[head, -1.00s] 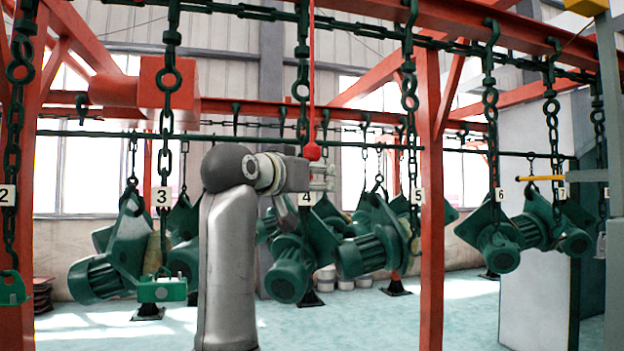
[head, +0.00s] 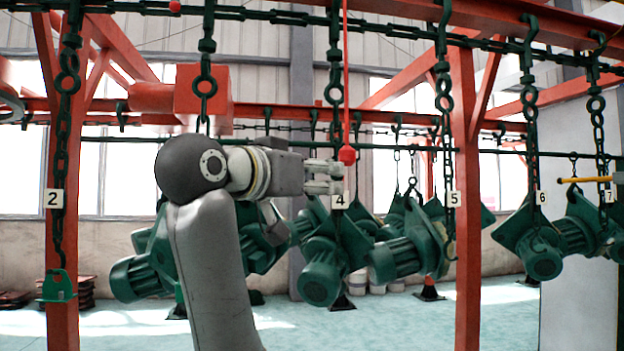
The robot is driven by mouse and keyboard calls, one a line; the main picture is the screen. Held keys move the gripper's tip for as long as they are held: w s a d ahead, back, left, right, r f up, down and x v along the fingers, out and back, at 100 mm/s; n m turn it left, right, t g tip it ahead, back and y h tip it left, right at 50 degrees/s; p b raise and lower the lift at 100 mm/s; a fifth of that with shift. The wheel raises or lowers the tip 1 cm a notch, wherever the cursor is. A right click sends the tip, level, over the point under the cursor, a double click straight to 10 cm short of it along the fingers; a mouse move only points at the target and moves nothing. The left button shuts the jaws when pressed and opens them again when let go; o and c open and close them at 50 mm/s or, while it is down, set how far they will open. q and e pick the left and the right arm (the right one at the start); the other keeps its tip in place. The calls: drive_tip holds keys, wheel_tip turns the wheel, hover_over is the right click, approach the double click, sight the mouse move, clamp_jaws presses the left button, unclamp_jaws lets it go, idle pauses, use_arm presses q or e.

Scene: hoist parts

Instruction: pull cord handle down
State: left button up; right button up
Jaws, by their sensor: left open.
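The pull cord (head: 346,70) is a thin red line hanging from the top beam. Its handle is a small red ball (head: 347,155) at the cord's lower end. My left gripper (head: 340,178) is open, just below and slightly left of the ball, its fingers pointing right. The ball shows above the fingertips and not between them; whether they touch I cannot tell. My left arm rises from the bottom of the head view and hides some hanging parts. My right gripper is not in view.
Chains with number tags hang close by; tag 4 (head: 339,200) is right under my fingertips. Green hoist parts (head: 320,275) hang behind. A red post (head: 465,200) stands at the right, and a yellow bar (head: 585,179) sits at the far right.

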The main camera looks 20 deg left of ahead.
use_arm(q)
drive_tip(key=shift+s, duration=0.35)
